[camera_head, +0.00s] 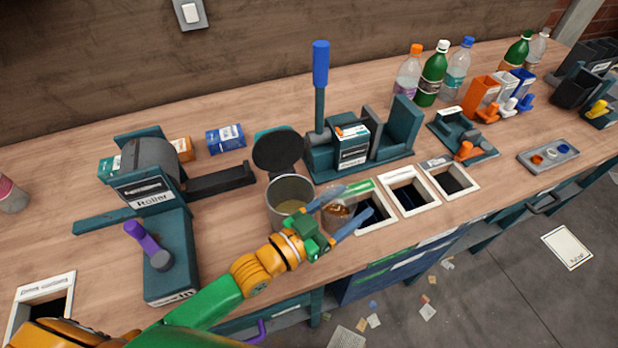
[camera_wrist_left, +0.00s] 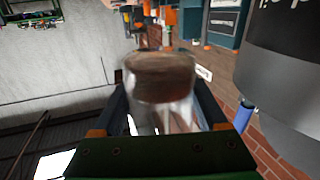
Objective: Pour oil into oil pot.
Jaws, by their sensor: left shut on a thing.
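My left gripper (camera_head: 350,203) is shut on a clear cup (camera_head: 327,219) with brown oil (camera_head: 338,210) in it. It holds the cup just right of the metal oil pot (camera_head: 290,203), near the pot's rim. The pot's round dark lid (camera_head: 278,151) is raised open behind it, and a yellowish patch shows at its bottom. In the left wrist view, the cup (camera_wrist_left: 160,80) is between the fingers, blurred, and the grey pot (camera_wrist_left: 282,70) is close at the right. I cannot tell the cup's exact tilt. My right gripper is not in view.
A press with a blue handle (camera_head: 320,64) stands behind the pot. A roller machine (camera_head: 150,195) stands at left. White-framed openings (camera_head: 408,191) lie right of the cup. Several bottles (camera_head: 432,75) and coloured bins (camera_head: 482,97) stand at the back right.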

